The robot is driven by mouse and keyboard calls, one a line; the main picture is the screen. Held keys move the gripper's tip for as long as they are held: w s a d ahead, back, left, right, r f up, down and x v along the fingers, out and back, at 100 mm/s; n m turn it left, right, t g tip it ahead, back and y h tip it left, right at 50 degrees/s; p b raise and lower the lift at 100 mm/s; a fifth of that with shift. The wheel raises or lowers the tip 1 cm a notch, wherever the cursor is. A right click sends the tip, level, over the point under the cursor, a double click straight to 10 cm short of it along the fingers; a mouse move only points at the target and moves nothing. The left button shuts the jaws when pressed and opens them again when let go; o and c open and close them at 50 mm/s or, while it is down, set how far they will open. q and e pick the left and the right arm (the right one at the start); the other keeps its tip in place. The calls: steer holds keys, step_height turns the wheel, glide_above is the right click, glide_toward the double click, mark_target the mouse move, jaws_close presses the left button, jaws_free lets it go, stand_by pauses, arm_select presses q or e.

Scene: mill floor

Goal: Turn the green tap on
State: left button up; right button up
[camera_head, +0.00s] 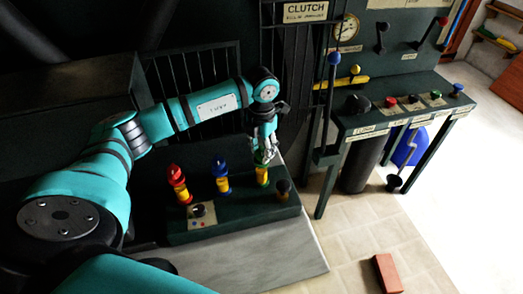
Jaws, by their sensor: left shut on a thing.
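The green tap (262,175) stands on a dark green box (240,212), to the right of a blue tap (221,170) and a red tap (177,181). Its lower part is yellow and green. My left gripper (263,152) points down from above and is shut on the top of the green tap. The fingers hide most of the tap's top. My right gripper is not in view.
A dark cup-shaped part (283,187) stands close on the right of the green tap. A dark bench (400,115) with several coloured knobs stands at the right. A red brick (387,273) lies on the tiled floor.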

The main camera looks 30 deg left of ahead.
mark_target(261, 152)
arm_select(q)
steer(key=shift+n, duration=0.9)
steer(key=shift+r, duration=0.1)
steer(key=o, duration=1.2)
steer(key=shift+c, duration=0.2)
step_height(261, 152, up, 12)
